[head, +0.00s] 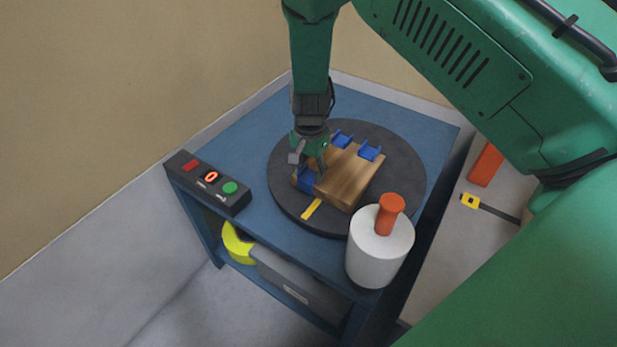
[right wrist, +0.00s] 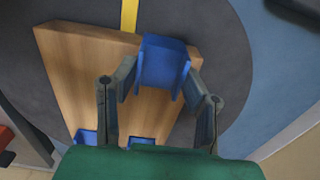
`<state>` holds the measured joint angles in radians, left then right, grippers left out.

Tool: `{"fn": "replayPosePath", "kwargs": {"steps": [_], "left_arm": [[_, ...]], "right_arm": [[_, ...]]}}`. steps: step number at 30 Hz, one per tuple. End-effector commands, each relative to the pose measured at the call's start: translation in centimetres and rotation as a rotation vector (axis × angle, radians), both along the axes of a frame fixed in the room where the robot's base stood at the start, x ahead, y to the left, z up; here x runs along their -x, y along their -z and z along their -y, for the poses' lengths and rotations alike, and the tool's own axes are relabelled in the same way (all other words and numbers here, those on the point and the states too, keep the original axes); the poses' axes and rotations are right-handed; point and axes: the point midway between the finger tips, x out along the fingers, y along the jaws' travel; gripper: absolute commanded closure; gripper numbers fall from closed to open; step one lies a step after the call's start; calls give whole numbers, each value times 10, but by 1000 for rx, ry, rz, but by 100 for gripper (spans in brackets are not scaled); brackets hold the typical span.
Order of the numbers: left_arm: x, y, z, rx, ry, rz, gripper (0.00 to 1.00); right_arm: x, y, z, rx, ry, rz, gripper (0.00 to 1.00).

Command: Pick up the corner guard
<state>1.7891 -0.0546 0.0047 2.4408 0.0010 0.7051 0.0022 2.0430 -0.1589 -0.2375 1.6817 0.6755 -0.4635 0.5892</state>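A blue corner guard (head: 306,180) sits at the near-left corner of a wooden block (head: 348,182) on the dark round turntable (head: 284,190). It also shows in the right wrist view (right wrist: 163,64). My right gripper (head: 309,161) points down over this guard, its fingers spread. In the right wrist view the fingertips (right wrist: 160,78) lie on either side of the guard, very close to it; contact cannot be made out. Two more blue guards (head: 342,138) (head: 370,150) sit along the block's far edge. My left gripper is not in view.
A white cylinder with an orange handle (head: 375,258) stands at the blue table's front right corner. A control box (head: 209,184) with a red display and green button is at the left. A yellow strip (head: 312,208) lies on the turntable before the block.

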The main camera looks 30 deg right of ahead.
Motion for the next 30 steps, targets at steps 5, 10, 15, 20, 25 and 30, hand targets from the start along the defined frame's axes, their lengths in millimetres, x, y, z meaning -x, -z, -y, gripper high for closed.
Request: {"fn": "replayPosePath", "kwargs": {"steps": [5,10,15,20,25,30], "left_arm": [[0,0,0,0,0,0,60],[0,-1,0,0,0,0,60],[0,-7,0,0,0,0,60],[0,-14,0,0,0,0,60],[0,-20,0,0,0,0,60],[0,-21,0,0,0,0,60]], "right_arm": [[0,0,0,0,0,0,80],[0,-3,0,1,0,0,81],[-1,-27,0,1,-1,4,81],[-1,-61,0,2,-2,4,81],[-1,-88,0,1,-1,1,81],[0,-99,0,1,-1,-2,81]]}}
